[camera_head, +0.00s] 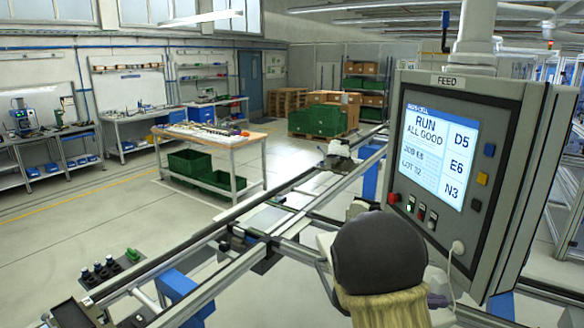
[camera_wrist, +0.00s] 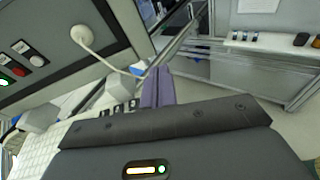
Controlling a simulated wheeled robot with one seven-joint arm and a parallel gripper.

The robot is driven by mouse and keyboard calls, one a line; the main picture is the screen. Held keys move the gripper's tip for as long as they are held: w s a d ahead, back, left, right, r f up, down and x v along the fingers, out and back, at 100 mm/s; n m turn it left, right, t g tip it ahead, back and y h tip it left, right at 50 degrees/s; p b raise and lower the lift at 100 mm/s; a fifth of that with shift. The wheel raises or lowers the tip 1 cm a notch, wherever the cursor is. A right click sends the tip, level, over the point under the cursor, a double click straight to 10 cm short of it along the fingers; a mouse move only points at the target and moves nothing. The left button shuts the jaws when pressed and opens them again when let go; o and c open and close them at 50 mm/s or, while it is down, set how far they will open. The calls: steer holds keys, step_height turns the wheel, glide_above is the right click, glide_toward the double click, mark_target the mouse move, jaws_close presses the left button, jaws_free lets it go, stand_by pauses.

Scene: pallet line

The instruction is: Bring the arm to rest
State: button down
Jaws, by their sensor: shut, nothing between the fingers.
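My gripper (camera_wrist: 156,86) shows in the wrist view as two purple fingers side by side, shut, with nothing between them. In the head view, my dark rounded arm link covers the lower middle right, and only a little purple shows beside it. The grey FEED panel (camera_head: 525,165) stands close to the right of my arm. Its screen (camera_head: 432,148) reads RUN, ALL GOOD, with D5, E6 and N3 at the side. The panel's lower part (camera_wrist: 60,72) fills the upper left of the wrist view, beside the fingers but apart from them.
A white plug (camera_head: 458,247) with a hanging cable sits on the panel's lower edge. Metal conveyor rails (camera_head: 215,232) run diagonally past my arm. A workbench (camera_head: 210,138) with green crates below stands farther back. The floor at left (camera_head: 80,225) is clear.

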steer(key=s+a+f+m+g+y+b, duration=0.1)
steer(key=s+a+f+m+y+b, duration=0.15)
steer(key=s+f+m+y, duration=0.2)
steer(key=s+a+f+m+g+y+b, duration=0.1)
steer(key=s+a+f+m+g+y, duration=0.1)
steer(key=s+a+f+m+y, duration=0.3)
steer(key=s+a+f+m+t+y+b, duration=0.3)
steer(key=s+a+f+m+t+y, duration=0.1)
steer(key=a+m, duration=0.4)
steer(key=shift+s+a+f+y, duration=0.25)
steer(key=shift+s+a+y, duration=0.35)
steer(key=shift+y, duration=0.35)
steer(key=shift+m, duration=0.25)
